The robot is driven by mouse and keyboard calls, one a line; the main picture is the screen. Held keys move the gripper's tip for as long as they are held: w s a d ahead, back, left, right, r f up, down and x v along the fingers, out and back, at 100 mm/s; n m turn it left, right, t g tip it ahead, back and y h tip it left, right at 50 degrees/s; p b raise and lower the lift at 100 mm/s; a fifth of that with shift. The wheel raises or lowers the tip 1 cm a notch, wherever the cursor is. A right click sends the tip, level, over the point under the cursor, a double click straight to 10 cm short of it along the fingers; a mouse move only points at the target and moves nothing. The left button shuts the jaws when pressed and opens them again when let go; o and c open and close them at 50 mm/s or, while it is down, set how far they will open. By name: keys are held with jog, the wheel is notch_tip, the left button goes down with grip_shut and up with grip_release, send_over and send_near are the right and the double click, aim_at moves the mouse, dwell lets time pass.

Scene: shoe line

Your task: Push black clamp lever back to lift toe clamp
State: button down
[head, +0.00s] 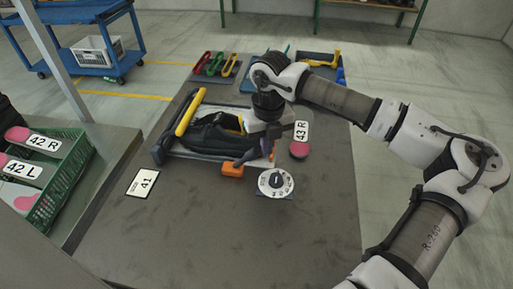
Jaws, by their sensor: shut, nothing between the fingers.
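A clamping fixture with a pale base plate (259,179) stands on the grey bench. A black shoe-like form (212,132) lies in it, with a yellow bar (189,112) along its left side. A dark lever-like part (246,157) with an orange block (232,169) is at the front right of the fixture; I cannot tell for sure whether it is the black clamp lever. My gripper (268,146) is shut and empty, pointing down at the fixture's right side. Its fingertips are small and partly hidden, so contact is unclear. The toe clamp is not distinct.
A pink disc (299,149) and a "43 R" tag (301,130) are to the right. A "41" card (143,182) lies left. Tool trays (217,66) are at the back. The front of the bench (210,235) is clear.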

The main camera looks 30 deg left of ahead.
notch_tip(320, 180, up, 6)
jog(key=p, duration=0.2)
jog(key=shift+p, duration=0.3)
jog(key=shift+s, duration=0.1)
dwell(0.5)
